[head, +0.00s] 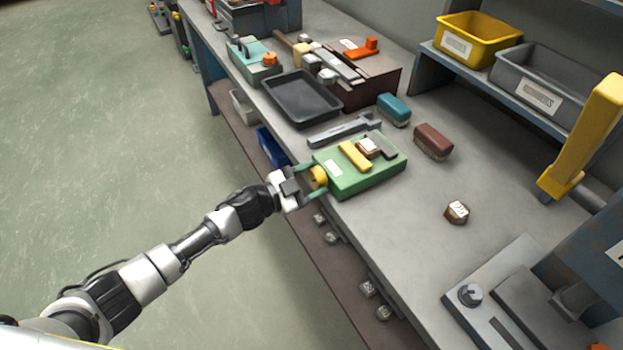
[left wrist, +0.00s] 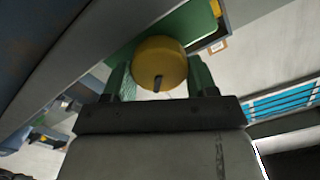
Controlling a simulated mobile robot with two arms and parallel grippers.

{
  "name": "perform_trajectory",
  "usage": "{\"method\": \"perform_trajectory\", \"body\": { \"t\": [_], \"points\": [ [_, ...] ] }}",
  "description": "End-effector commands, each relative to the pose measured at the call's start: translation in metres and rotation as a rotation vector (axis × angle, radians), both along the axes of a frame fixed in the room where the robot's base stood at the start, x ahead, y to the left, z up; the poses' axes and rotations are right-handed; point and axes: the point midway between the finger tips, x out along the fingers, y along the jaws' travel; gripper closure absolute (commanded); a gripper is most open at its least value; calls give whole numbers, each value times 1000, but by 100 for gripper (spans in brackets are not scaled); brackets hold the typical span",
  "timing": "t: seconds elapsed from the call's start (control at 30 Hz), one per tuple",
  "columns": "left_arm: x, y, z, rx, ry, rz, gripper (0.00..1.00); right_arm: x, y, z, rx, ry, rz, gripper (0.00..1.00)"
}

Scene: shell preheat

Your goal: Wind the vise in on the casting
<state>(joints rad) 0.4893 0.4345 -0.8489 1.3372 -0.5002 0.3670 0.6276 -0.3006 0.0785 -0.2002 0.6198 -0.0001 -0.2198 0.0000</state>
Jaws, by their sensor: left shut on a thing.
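The green vise (head: 372,178) sits at the front edge of the workbench. A yellow jaw bar (head: 354,156) and a grey jaw (head: 383,147) show on its top. The casting (head: 368,146), a small brown block with a pale top, lies between them; I cannot tell whether both jaws touch it. My left gripper (head: 314,180) is shut on the vise's round yellow knob (head: 320,176) at its front end. In the left wrist view the knob (left wrist: 160,62) sits between the green fingers, with a dark mark on its face. My right gripper is not in view.
A similar brown block (head: 457,211) lies on the bench (head: 420,245) to the right. A machine with a yellow lever (head: 583,135) stands at right.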

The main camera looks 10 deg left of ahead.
Motion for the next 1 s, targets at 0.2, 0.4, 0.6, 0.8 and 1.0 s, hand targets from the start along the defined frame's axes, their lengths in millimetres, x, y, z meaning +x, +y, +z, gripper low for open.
{"method": "perform_trajectory", "body": {
  "t": [0.2, 0.4, 0.6, 0.8, 1.0],
  "points": [
    [0, 0, 0, 18, -24, 0, 66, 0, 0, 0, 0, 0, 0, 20],
    [0, 0, 0, 20, -25, 0, 66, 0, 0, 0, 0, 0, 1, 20],
    [0, 0, 0, 18, -24, 0, 33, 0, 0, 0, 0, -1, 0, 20],
    [0, 0, 0, 18, -24, 0, 17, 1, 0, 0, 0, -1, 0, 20],
    [-2, 3, -1, 19, -23, 1, 17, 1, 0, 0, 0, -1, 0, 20]
  ]
}}
